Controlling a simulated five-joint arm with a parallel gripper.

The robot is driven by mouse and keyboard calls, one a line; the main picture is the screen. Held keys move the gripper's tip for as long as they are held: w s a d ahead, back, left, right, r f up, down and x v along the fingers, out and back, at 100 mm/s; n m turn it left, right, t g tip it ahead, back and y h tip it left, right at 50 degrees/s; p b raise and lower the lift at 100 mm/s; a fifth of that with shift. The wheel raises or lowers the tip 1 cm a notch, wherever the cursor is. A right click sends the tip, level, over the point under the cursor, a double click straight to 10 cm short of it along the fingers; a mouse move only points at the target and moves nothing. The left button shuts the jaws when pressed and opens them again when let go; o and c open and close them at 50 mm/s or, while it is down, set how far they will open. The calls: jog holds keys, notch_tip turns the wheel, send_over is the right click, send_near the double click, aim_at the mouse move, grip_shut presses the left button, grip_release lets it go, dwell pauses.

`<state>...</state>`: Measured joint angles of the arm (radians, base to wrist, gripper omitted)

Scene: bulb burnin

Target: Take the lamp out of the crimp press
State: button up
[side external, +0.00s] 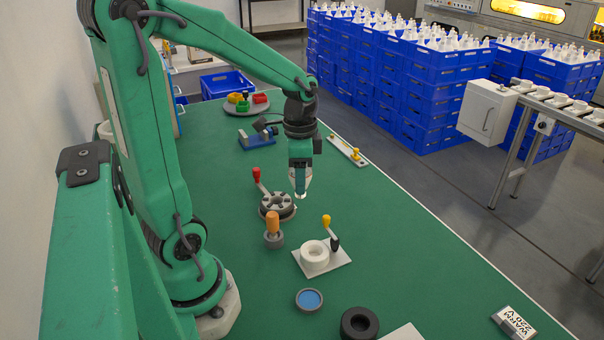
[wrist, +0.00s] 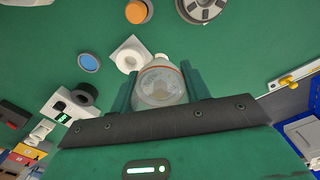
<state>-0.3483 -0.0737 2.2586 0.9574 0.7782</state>
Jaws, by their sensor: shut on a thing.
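My gripper (side external: 301,176) is shut on a lamp, a clear bulb whose rounded glass (wrist: 161,84) shows between the two fingers in the wrist view. In the side view only a pale part of the lamp (side external: 307,181) shows past the fingers; its other end is hidden. The lamp hangs above the green table, just behind and to the right of a grey round fixture (side external: 277,211) with slots and a red-knobbed lever. A white fixture (side external: 315,255) with a yellow-knobbed lever stands nearer the camera. I cannot tell which of the two fixtures is the crimp press.
An orange knob (side external: 272,223) on a grey base stands beside the grey fixture. A blue-topped disc (side external: 309,298) and a black ring (side external: 359,323) lie in front. Behind are a blue device (side external: 257,138) and a round tray (side external: 235,106) with coloured bins. The table's right side is mostly clear.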

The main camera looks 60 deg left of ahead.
jog(key=shift+d+r, duration=0.1)
jog(key=shift+r, duration=0.15)
dwell(0.6)
jog(key=shift+r, duration=2.1)
